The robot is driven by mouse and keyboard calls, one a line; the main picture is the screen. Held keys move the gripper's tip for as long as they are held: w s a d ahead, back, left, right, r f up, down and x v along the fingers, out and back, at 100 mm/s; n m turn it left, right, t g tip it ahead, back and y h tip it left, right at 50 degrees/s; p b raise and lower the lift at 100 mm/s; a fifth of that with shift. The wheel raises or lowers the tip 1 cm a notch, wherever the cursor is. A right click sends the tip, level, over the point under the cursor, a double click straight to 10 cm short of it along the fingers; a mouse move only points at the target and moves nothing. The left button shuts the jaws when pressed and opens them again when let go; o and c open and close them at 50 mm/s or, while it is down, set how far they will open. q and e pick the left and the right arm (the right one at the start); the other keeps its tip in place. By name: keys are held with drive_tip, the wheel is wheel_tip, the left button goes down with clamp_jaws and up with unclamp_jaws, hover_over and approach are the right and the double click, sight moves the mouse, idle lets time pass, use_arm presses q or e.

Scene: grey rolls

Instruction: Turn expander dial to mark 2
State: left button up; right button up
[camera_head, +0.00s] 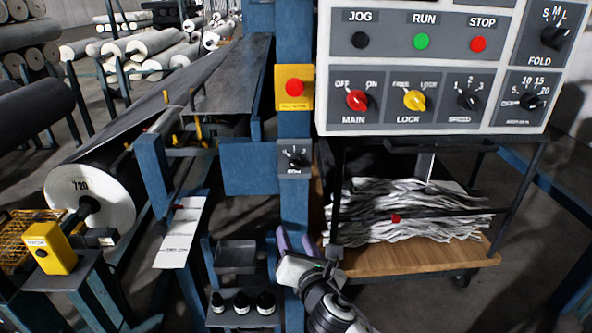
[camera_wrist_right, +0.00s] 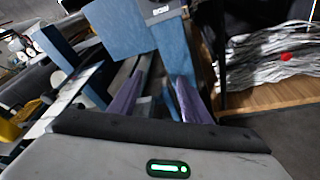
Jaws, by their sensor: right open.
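A small grey box with a black dial (camera_head: 294,157) is fixed to the blue post, below the yellow plate with the red button. It looks like the expander dial, but its label and marks are too small to read. In the right wrist view, what looks like the lower part of its box (camera_wrist_right: 162,12) shows at the top edge; the knob is out of frame. My right gripper (camera_head: 293,241) is below the dial, near the post, apart from it. Its purple fingers (camera_wrist_right: 158,98) are open and empty. My left gripper is in neither view.
The white control panel (camera_head: 440,65) with buttons and knobs hangs at upper right. A wooden-decked cart (camera_head: 420,256) with folded grey fabric stands right of the post. A large roll (camera_head: 92,199) lies farther left.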

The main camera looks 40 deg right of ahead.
sight(296, 167)
drive_tip(key=w+d+r+n+t+h, duration=0.1)
drive_tip(key=w+d+r+n, duration=0.1)
drive_tip(key=r, duration=0.3)
drive_tip(key=w+d+r+n+h, duration=0.1)
drive_tip(key=d+r+n+h, duration=0.15)
drive_tip(key=r, duration=0.25)
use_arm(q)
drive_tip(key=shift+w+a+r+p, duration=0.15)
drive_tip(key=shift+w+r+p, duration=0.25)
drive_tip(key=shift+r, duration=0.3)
use_arm(e)
drive_tip(key=shift+t+y, duration=0.3)
drive_tip(key=shift+y, duration=0.15)
drive_tip(key=x, duration=0.9)
drive_tip(key=shift+w+a+r, duration=0.1)
drive_tip(key=shift+w+a, duration=0.1)
drive_tip(key=shift+w, duration=0.25)
drive_tip(key=shift+c, duration=0.5)
drive_tip(key=c, duration=0.9)
drive_tip(key=shift+c, duration=0.2)
